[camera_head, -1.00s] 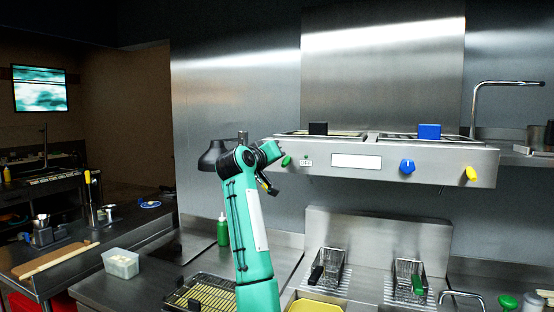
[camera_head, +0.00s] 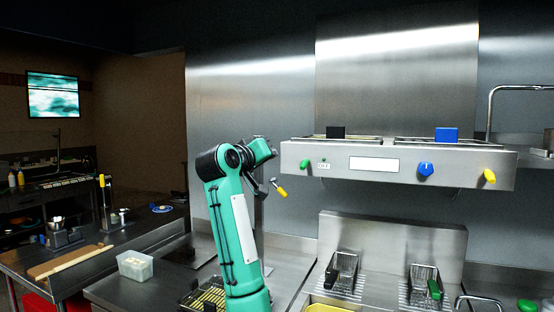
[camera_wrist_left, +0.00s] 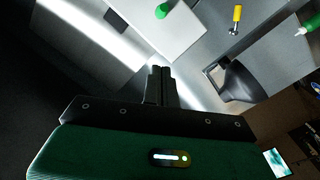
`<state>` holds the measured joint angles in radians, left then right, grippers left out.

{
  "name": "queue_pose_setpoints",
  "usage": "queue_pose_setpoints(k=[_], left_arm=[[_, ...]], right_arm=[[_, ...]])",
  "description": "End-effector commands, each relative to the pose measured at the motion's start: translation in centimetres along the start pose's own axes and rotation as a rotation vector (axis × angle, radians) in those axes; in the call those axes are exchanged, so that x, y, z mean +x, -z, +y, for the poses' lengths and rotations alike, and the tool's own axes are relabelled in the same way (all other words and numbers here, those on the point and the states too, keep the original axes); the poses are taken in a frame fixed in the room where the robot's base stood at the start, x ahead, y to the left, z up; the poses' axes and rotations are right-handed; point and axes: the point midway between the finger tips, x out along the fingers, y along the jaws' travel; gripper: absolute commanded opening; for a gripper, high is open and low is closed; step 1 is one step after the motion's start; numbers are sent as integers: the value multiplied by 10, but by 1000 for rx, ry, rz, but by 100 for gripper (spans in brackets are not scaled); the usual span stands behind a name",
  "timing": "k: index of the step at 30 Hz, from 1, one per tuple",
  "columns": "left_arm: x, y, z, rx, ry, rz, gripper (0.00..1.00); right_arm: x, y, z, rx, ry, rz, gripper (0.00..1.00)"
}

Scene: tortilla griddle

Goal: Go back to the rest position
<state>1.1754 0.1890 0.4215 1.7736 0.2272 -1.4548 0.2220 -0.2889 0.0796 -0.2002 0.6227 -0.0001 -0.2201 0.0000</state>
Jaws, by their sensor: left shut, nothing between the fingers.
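My left arm (camera_head: 232,225) rises from the bottom of the head view, and its dark gripper end (camera_head: 274,153) is left of the steel griddle unit (camera_head: 460,177). In the left wrist view the two fingers (camera_wrist_left: 160,84) are shut together with nothing between them. The green knob (camera_head: 305,164) on the unit's left end is apart from the gripper; it also shows ahead of the fingers in the left wrist view (camera_wrist_left: 162,11). My right gripper is not in view.
A yellow-handled part (camera_head: 281,191) hangs just below my left wrist. Fryer baskets (camera_head: 341,272) and a white tub (camera_head: 135,266) sit lower down. The space above my arm is clear.

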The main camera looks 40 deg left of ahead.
Motion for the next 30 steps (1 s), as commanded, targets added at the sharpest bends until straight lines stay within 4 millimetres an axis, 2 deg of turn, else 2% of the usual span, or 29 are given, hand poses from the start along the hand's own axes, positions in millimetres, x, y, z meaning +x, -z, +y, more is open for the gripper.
queue_pose_setpoints(k=[9, 21, 23, 26, 29, 30], left_arm=[[-5, -1, 0, 0, -1, -1, 0], [-4, -4, -1, 4, 3, -5, 0], [-2, -14, -4, 14, 12, -18, 0], [3, -45, -13, 50, 40, -56, 0], [8, -94, -28, 105, 79, -117, 0], [8, -116, -34, 130, 95, -145, 0]], right_arm=[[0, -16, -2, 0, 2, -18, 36], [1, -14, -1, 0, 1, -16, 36], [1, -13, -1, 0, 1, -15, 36], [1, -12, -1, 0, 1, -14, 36], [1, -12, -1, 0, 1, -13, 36], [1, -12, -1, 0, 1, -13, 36]])
